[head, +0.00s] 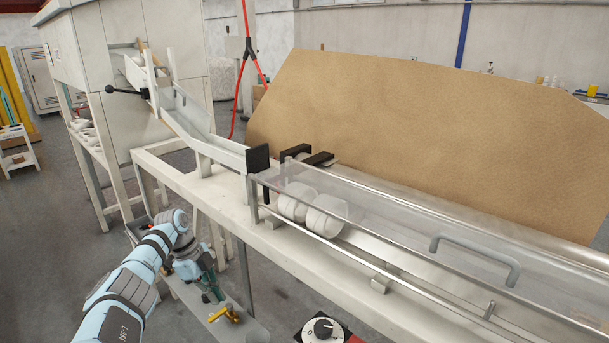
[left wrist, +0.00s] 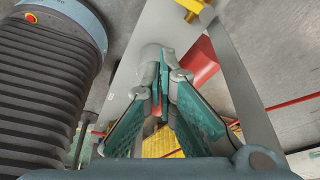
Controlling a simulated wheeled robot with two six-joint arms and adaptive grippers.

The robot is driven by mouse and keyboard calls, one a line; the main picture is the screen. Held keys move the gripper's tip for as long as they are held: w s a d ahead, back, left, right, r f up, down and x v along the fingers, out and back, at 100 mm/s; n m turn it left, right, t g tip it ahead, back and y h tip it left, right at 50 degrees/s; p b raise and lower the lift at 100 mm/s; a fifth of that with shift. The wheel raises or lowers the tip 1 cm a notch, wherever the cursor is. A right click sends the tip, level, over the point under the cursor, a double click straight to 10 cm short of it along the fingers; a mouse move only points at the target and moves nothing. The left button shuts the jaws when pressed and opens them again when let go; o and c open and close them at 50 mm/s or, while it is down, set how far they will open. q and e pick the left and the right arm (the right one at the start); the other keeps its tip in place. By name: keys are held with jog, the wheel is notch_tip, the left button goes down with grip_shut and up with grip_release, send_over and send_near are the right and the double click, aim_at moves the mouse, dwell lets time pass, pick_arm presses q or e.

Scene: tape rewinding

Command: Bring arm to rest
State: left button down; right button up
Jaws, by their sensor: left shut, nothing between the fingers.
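My left arm comes in from the lower left in the head view. My left gripper (head: 212,293) hangs low, in front of the long bench and beside a low grey shelf. In the left wrist view my left gripper (left wrist: 163,88) has its teal fingers together, with nothing held between them. A small grey cylinder and a red piece (left wrist: 201,62) show just beyond the fingertips; I cannot tell whether the fingers touch them. My right gripper is in neither view.
White rolls (head: 325,213) lie in the track under a clear cover (head: 410,225) with a grey handle (head: 475,255). A sloping chute (head: 190,118) feeds the track. A low shelf (head: 250,328) bears a yellow part (head: 224,314). A dial (head: 323,328) sits at the front.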

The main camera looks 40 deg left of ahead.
pick_arm(q)
jog(key=s+d+f+n+g+y+p, duration=0.1)
jog(key=s+d+f+n+y+p, duration=0.2)
jog(key=f, duration=0.6)
jog(key=s+d+f+n+g+p, duration=0.1)
jog(key=s+d+f+n+p, duration=0.15)
jog(key=s+f, duration=0.45)
jog(key=s+d+f+n+y+p, duration=0.2)
jog(key=s+d+f+n+p, duration=0.15)
jog(key=s+d+f, duration=0.65)
pick_arm(e)
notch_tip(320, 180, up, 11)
jog(key=p, duration=0.2)
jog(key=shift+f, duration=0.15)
pick_arm(q)
jog(key=s+d+f+n, duration=0.1)
jog(key=s+d, duration=0.3)
jog(key=d, duration=0.3)
jog(key=s+d+f+n+t, duration=0.1)
jog(key=s+d+n, duration=0.1)
jog(key=s+d, duration=0.2)
jog(key=d, duration=0.3)
jog(key=shift+s+d+f+n+t+h, duration=0.3)
jog(key=shift+f+h, duration=0.1)
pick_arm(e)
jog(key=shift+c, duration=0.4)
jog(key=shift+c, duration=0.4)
